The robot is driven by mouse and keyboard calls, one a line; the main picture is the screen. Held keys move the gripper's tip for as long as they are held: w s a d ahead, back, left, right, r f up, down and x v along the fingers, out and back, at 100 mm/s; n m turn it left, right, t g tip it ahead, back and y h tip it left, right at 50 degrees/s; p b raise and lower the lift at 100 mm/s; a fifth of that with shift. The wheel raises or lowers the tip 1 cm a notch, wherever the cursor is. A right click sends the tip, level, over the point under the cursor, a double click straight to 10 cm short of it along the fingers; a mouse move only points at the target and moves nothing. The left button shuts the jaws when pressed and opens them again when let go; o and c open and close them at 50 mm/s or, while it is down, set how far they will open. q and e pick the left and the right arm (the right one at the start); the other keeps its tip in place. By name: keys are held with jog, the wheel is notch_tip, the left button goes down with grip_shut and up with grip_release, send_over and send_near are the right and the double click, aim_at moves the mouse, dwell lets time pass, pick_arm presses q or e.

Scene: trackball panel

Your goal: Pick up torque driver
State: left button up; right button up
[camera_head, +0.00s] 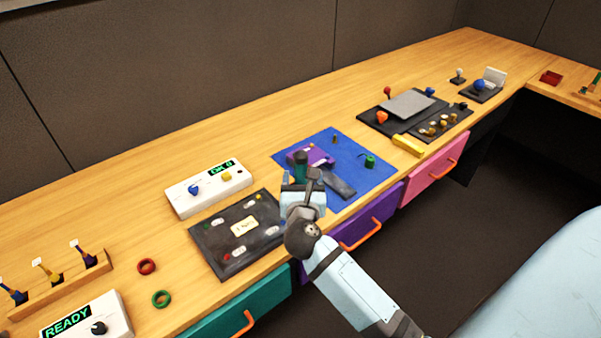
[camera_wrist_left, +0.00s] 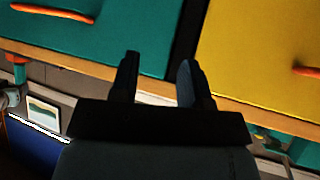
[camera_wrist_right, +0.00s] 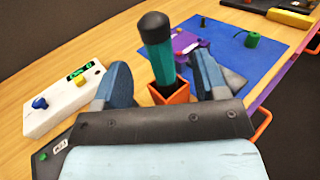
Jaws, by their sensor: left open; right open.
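The torque driver, with a teal handle and black rounded top (camera_wrist_right: 158,45), stands upright in an orange square holder (camera_wrist_right: 182,96) in the right wrist view. In the head view its dark top (camera_head: 300,160) shows just behind my right gripper (camera_head: 302,180). My right gripper (camera_wrist_right: 163,76) is open, with one finger on each side of the driver and gaps showing; it is not closed on it. The driver's lower end is hidden in the holder. My left gripper (camera_wrist_left: 158,66) is open and empty, in front of drawer fronts, and is outside the head view.
A blue mat (camera_head: 345,146) with a purple part (camera_head: 318,155) lies behind the holder. A white box with a green display (camera_head: 208,188) and a dark panel (camera_head: 222,245) are at left. Teal (camera_wrist_left: 110,35) and yellow (camera_wrist_left: 255,50) drawers face my left gripper.

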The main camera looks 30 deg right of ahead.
aim_at(301, 158)
jog(key=x, duration=0.8)
jog(key=shift+w+f, duration=0.15)
jog(key=shift+f, duration=0.05)
pick_arm(q)
jog(key=shift+r, duration=0.15)
pick_arm(e)
jog(key=c, duration=1)
jog(key=shift+r, duration=0.1)
